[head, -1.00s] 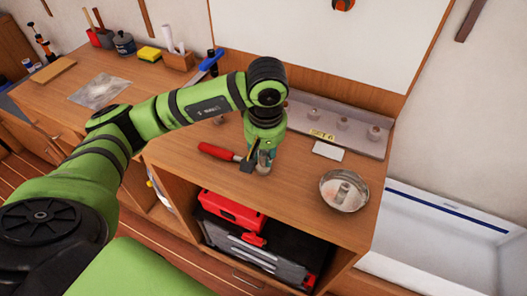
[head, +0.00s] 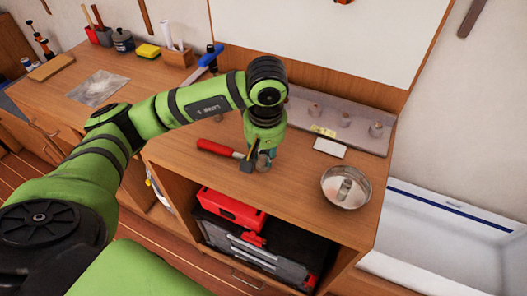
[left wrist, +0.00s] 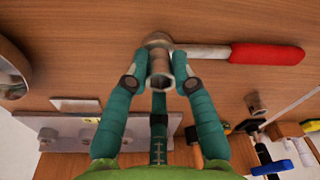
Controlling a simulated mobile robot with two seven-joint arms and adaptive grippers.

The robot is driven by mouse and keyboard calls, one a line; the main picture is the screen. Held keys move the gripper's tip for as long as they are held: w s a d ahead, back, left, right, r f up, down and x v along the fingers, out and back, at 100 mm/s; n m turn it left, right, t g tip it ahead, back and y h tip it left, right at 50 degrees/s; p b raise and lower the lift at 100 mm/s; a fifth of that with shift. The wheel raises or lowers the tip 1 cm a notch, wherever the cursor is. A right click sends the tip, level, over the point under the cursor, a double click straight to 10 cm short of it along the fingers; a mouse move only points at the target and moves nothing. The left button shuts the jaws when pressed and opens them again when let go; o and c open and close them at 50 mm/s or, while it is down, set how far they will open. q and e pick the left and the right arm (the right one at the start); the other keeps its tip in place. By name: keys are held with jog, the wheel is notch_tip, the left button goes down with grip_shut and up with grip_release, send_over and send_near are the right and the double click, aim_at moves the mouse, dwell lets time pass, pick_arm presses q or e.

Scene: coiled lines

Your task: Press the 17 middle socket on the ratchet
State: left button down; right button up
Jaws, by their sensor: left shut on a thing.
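My left gripper (head: 265,160) points down at the workbench, with its teal fingers shut on a metal socket (left wrist: 160,67). The ratchet lies flat on the bench, with its red handle (head: 216,147) to the left in the head view. In the left wrist view the red handle (left wrist: 268,54) is at the right, and the round ratchet head (left wrist: 157,40) is partly hidden behind the socket. The held socket is over or at the ratchet head; I cannot tell whether they touch. Its size mark is not readable. My right gripper is not in view.
A grey socket rack (head: 360,138) with several pieces stands at the back. A white card (head: 329,148) lies before it. A metal bowl (head: 346,187) with a cylindrical piece inside is to the right. A red toolbox (head: 232,210) sits on the shelf below.

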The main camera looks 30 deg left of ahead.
pick_arm(q)
jog(key=c, duration=0.6)
grip_release()
jog(key=shift+f, duration=0.1)
jog(key=shift+c, duration=0.2)
jog(key=shift+r+p, duration=1.25)
jog(key=shift+r, duration=1.35)
notch_tip(320, 180, up, 12)
jog(key=s, duration=0.1)
jog(key=shift+d, duration=0.45)
jog(key=shift+f, duration=0.1)
